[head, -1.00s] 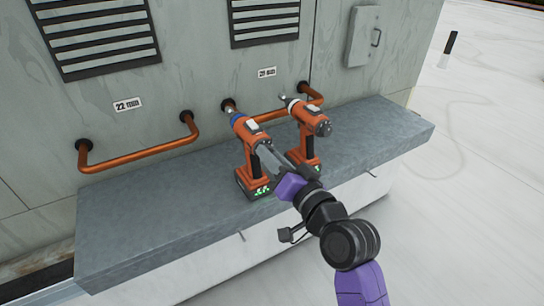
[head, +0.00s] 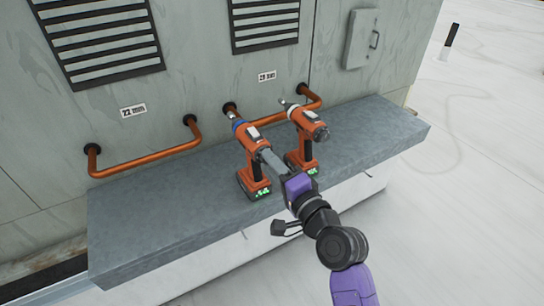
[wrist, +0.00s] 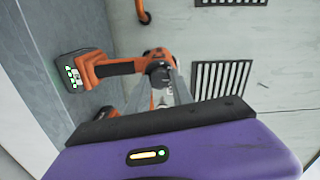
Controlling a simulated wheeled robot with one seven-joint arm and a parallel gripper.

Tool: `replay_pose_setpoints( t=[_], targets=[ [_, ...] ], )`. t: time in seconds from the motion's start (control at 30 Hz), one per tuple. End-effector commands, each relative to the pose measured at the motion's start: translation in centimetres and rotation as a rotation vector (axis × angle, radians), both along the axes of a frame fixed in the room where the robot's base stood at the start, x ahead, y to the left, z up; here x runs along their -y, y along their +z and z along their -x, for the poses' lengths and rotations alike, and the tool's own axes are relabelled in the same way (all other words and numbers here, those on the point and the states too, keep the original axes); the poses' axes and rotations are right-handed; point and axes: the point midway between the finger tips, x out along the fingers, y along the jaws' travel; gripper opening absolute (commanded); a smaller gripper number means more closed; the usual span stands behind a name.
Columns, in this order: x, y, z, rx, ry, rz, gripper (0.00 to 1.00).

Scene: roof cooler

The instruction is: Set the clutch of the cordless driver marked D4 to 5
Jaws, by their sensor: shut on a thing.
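Two orange and black cordless drivers stand upright on the grey ledge (head: 180,225). The left driver (head: 250,137) has a blue collar. The right driver (head: 305,122) has a white collar and a dark round knob at its rear. I cannot read a D4 mark or any clutch number. My gripper (head: 265,153) reaches in at the left driver's rear end. In the wrist view the left driver (wrist: 118,67) lies sideways, with its dark rear knob (wrist: 158,74) between the fingertips. My gripper is shut on this knob, and the fingers partly hide it.
The right driver stands close beside my gripper and shows partly behind it in the wrist view (wrist: 107,114). Copper pipes (head: 145,157) run along the wall behind the ledge. The ledge's left part is bare.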

Motion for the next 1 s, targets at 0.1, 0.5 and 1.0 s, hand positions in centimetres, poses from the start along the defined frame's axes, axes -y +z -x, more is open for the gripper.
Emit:
replay_pose_setpoints(
  t=[0.1, 0.5, 1.0],
  targets=[
    [0.12, 0.25, -0.04, -0.068, -0.002, -0.091, 0.0],
    [0.11, 0.21, -0.04, -0.286, -0.003, -0.4, 0.0],
    [0.1, -0.06, -0.01, -0.558, -0.003, -0.785, 0.0]
  ],
)
